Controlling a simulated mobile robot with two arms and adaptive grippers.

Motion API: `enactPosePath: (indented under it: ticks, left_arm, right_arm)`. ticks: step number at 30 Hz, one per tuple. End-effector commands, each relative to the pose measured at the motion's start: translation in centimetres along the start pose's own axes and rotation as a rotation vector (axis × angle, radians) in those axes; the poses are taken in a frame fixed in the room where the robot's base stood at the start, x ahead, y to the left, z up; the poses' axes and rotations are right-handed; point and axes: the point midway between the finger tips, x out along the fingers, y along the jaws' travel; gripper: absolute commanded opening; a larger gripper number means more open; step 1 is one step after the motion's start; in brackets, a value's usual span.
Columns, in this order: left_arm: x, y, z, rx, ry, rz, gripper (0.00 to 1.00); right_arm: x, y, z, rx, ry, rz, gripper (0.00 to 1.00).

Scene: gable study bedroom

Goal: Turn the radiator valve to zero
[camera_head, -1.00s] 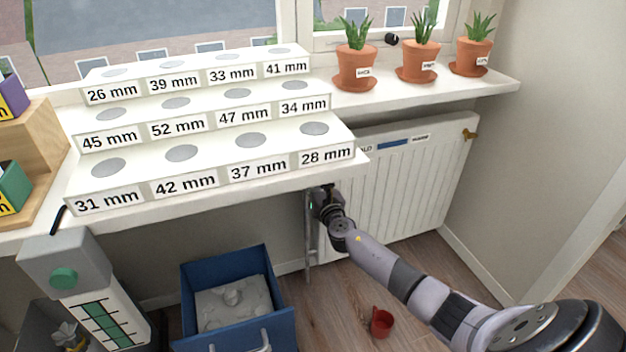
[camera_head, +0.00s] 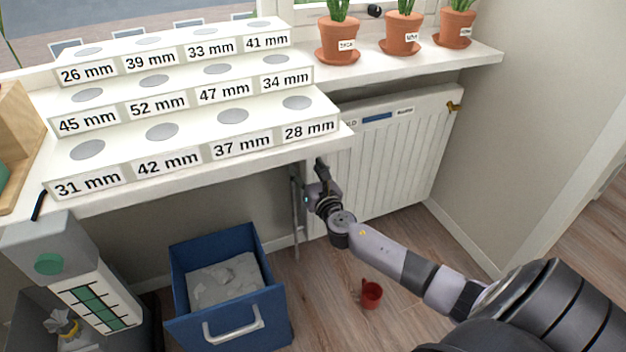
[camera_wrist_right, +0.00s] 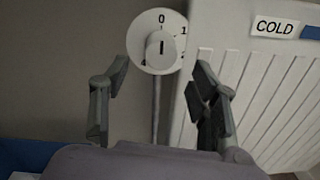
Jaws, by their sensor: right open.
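The radiator valve (camera_wrist_right: 143,53) is a round white dial in the right wrist view, beside the white radiator (camera_wrist_right: 250,85). It shows 0 at the top, 1 at the right and part of another number at the lower left. Its raised knob has a short dark upright line below the 0. My right gripper (camera_wrist_right: 161,72) is open, its fingers to the left and right of the dial and apart from it. In the head view my right gripper (camera_head: 319,178) is below the sill edge, left of the radiator (camera_head: 400,160); I cannot make out the valve there. My left gripper is out of view.
A sill with a stepped white stand (camera_head: 225,135) overhangs the gripper's left. A blue drawer-like bin (camera_head: 212,332) stands below. A red cup (camera_head: 371,295) is on the floor. Plant pots (camera_head: 402,35) stand above the radiator. A sign reading COLD (camera_wrist_right: 275,27) is on the radiator.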

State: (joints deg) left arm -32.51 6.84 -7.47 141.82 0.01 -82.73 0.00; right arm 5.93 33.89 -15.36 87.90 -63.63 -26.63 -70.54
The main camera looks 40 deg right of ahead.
Motion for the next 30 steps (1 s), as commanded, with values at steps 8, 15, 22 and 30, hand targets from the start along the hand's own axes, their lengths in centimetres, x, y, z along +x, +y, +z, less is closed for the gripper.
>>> enactPosePath:
  ticks: [8,15,22,30]
  left_arm:
    - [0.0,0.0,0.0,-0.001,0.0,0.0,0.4]
    - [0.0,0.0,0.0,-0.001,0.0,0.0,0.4]
    - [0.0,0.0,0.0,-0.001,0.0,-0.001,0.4]
    - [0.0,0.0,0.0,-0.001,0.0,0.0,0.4]
  right_arm:
    - [-4.6,0.0,-0.1,-0.001,0.001,0.0,0.56]
    - [-5.5,-0.1,0.1,-0.001,-0.001,-0.001,0.56]
    - [-5.5,0.0,0.0,-0.001,-0.001,-0.001,0.56]
    - [-5.7,0.1,-0.1,0.027,0.003,-0.007,0.56]
